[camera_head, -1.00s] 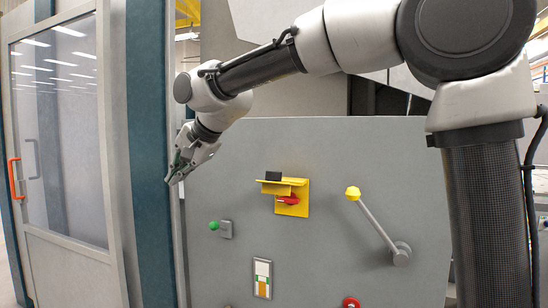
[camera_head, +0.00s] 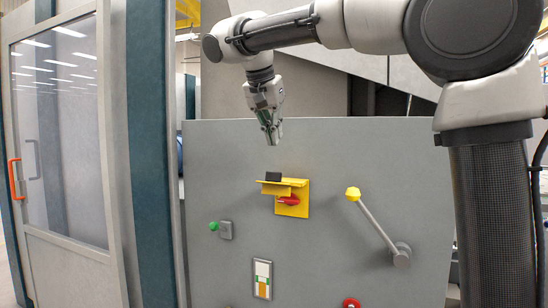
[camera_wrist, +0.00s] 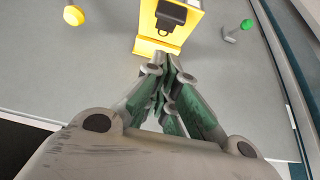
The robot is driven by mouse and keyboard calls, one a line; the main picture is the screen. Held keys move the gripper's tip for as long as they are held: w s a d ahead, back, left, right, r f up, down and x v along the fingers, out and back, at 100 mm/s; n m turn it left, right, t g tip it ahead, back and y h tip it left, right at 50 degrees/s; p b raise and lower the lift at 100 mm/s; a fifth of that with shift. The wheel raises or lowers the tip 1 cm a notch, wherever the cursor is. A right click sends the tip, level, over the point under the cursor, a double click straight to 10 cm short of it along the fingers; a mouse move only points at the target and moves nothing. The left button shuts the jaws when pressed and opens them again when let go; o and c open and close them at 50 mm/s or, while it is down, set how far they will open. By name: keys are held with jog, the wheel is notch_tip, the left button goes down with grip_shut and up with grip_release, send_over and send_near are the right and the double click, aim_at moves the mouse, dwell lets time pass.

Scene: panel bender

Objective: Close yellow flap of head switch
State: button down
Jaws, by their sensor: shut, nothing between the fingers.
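The head switch is a yellow box with a red knob (camera_head: 289,200) on the grey panel (camera_head: 350,160). Its yellow flap (camera_head: 280,187) is raised and sticks out from the panel above the knob, with a black piece (camera_head: 273,176) on it. My gripper (camera_head: 271,141) points down above the flap, shut and empty, with a gap between them in the head view. In the wrist view the flap (camera_wrist: 195,28) with its black piece (camera_wrist: 170,18) lies just beyond my shut fingertips (camera_wrist: 172,62). I cannot tell there whether they touch; the red knob is hidden.
A lever with a yellow knob (camera_head: 353,194) is right of the switch. A green-knobbed switch (camera_head: 214,226) is lower left, a white and orange button plate (camera_head: 262,279) below, and a red button (camera_head: 351,303) lower right. A glass door (camera_head: 60,130) with an orange handle stands left.

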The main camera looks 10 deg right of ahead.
send_over(279, 184)
jog(key=w, duration=0.3)
jog(key=f, duration=0.5)
jog(key=shift+s+a+f, duration=0.1)
jog(key=shift+a, duration=0.15)
jog(key=shift+s+a+f, duration=0.1)
jog(key=shift+f, duration=0.35)
jog(key=shift+a, duration=0.1)
jog(key=shift+s+a+f+t, duration=0.1)
jog(key=shift+s+f+t, duration=0.15)
jog(key=shift+t, duration=0.15)
